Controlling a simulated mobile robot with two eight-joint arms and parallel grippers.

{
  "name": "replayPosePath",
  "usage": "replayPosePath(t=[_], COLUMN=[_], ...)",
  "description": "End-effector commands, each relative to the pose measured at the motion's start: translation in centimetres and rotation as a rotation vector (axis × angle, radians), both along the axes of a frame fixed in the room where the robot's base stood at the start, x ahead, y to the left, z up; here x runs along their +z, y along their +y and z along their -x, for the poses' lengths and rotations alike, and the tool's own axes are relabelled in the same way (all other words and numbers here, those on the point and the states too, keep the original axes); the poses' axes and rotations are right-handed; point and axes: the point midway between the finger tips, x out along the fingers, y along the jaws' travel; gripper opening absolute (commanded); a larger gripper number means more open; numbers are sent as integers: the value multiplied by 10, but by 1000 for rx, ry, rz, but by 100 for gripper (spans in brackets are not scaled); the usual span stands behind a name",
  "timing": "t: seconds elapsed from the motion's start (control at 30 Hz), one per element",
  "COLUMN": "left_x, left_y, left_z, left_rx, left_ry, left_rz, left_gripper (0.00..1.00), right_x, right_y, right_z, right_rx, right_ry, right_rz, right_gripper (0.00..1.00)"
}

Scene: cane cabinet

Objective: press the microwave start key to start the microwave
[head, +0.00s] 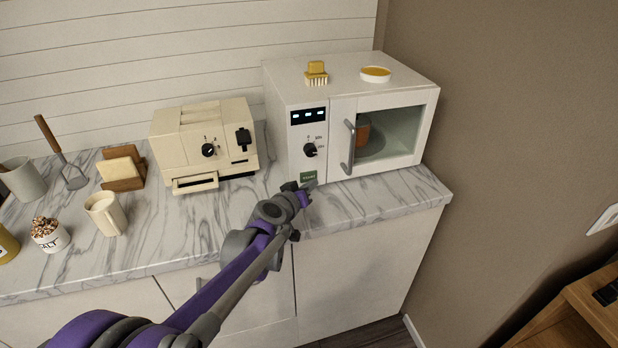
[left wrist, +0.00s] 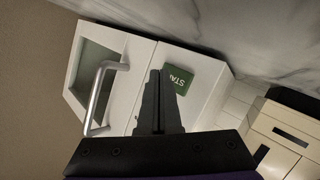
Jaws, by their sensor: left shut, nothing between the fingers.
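The white microwave (head: 295,140) stands at the right end of the marble counter with its door closed. Its green start key (head: 308,177) is at the bottom of the control panel, below the dark knob (head: 310,149). My left gripper (head: 303,187) is shut and empty, close in front of the start key. In the left wrist view the shut fingers (left wrist: 155,85) lie just left of the green key (left wrist: 180,79), which reads "STA". I cannot tell whether the fingertips touch the panel. The door handle (head: 348,148) also shows in the left wrist view (left wrist: 102,98). My right gripper is out of view.
A cream toaster (head: 180,150) stands left of the microwave. A yellow brush (head: 316,72) and a round dish (head: 376,74) lie on top of the microwave. A cream mug (head: 104,212) and several other items stand further left. The counter front near the microwave is clear.

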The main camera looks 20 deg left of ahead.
Motion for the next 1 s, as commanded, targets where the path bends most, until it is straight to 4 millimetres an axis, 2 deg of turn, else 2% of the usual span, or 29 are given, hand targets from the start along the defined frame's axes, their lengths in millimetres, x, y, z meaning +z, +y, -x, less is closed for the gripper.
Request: replayPosePath(t=[1.0], left_x=[0], left_y=[6], left_z=[-9], left_rx=[0], left_ry=[0], left_rz=[0], left_gripper=[0], right_x=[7], right_y=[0], right_z=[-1], right_rx=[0], right_ry=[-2], right_rz=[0], right_gripper=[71])
